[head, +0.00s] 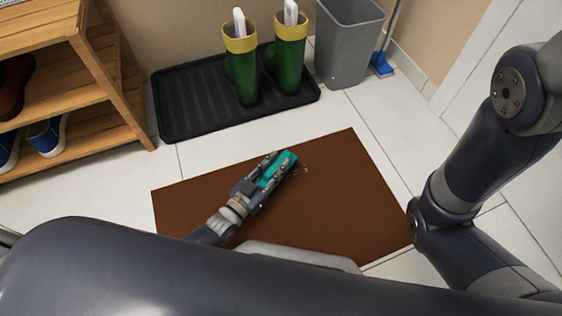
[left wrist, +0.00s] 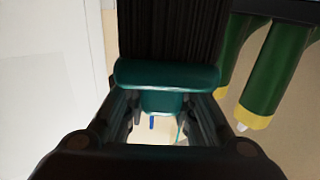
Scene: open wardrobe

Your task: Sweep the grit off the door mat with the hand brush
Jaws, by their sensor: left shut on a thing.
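The brown door mat (head: 335,205) lies flat on the tiled floor in front of me. My left gripper (head: 268,178) is over the mat and shut on the teal hand brush (head: 283,166). In the left wrist view the brush's teal body (left wrist: 168,75) lies across the fingertips, with dark bristles (left wrist: 170,30) beyond it. A few small specks of grit (head: 302,170) lie on the mat just right of the brush. I cannot tell whether the bristles touch the mat. My right gripper is out of view.
A black boot tray (head: 190,105) with green and yellow boots (head: 241,75) stands beyond the mat. A grey bin (head: 345,45) and a blue broom (head: 381,63) are at the back right. A wooden shoe rack (head: 100,85) stands at left. My right arm is at right.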

